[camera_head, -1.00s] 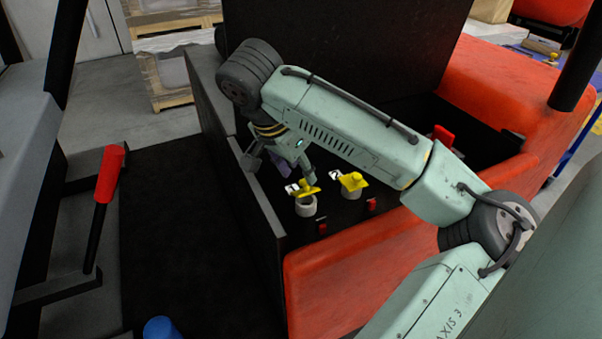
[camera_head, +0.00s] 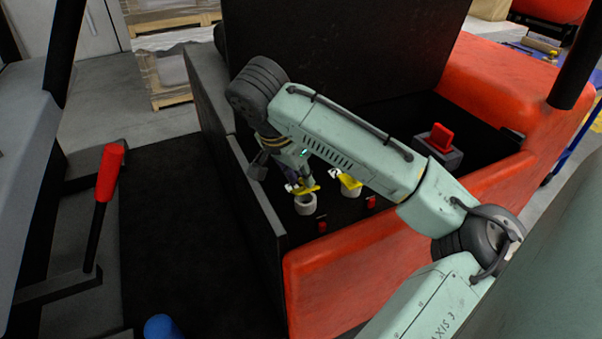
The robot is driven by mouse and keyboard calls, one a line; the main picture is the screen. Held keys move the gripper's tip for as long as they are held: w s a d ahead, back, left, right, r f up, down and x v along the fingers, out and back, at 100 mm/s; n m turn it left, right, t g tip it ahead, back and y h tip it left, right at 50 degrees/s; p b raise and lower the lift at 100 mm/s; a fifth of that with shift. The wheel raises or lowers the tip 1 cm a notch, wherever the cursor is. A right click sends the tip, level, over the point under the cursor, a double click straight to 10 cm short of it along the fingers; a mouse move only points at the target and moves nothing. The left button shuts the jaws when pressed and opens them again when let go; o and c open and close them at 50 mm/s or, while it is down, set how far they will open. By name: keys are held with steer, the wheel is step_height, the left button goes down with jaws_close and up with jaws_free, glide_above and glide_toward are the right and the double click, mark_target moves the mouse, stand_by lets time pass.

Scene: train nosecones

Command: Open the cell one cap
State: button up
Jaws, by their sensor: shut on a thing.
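Two yellow caps sit side by side in the open black battery bay. The left yellow cap (camera_head: 307,188) is over a pale round neck (camera_head: 305,204) and looks tilted. A white label shows beside it; its number is too small to read for sure. My gripper (camera_head: 298,176) reaches down from the upper left and is shut on the left yellow cap. The wrist hides part of the fingers and the exact contact.
The bay's black side wall (camera_head: 254,205) stands close left of my gripper. The raised black lid (camera_head: 350,45) is behind my arm. Small red clips (camera_head: 322,226) sit in front of the caps. A red connector (camera_head: 441,138) is at right. A red-handled lever (camera_head: 110,170) stands at far left.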

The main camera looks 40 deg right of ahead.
jaws_close()
steer(key=r+g+p, duration=0.1)
steer(key=p, duration=0.2)
steer(key=shift+w, duration=0.3)
steer(key=shift+w+d+g+y+p, duration=0.1)
steer(key=shift+w+g+y+p, duration=0.3)
steer(key=shift+p, duration=0.75)
steer(key=shift+w+f+n+g, duration=0.15)
steer(key=shift+f+n+g, duration=0.15)
steer(key=shift+g, duration=0.2)
steer(key=o, duration=0.7)
jaws_free()
